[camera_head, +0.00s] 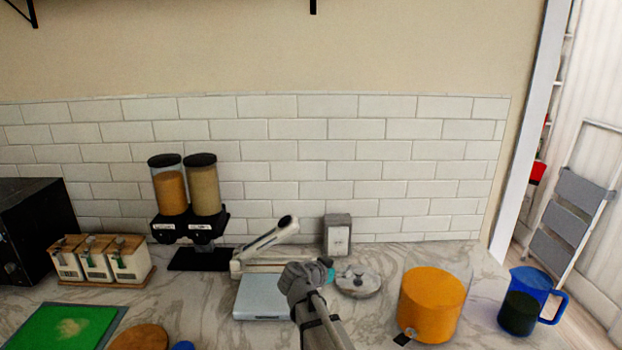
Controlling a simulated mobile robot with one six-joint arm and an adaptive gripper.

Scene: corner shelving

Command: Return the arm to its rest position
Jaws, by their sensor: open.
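My grey arm (321,326) rises from the bottom middle to a dark grey, rounded joint (300,282) above the counter. A teal spot shows just right of this joint. I can make out no gripper fingers, so my gripper does not show in this view. The arm overlaps the right edge of a pale box-shaped device (262,300) in the picture. I cannot tell how far apart they are.
A white lever with a black end (286,222) rises behind the pale device. Dispensers (188,197), canisters (100,262) and a green board (66,327) stand left.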

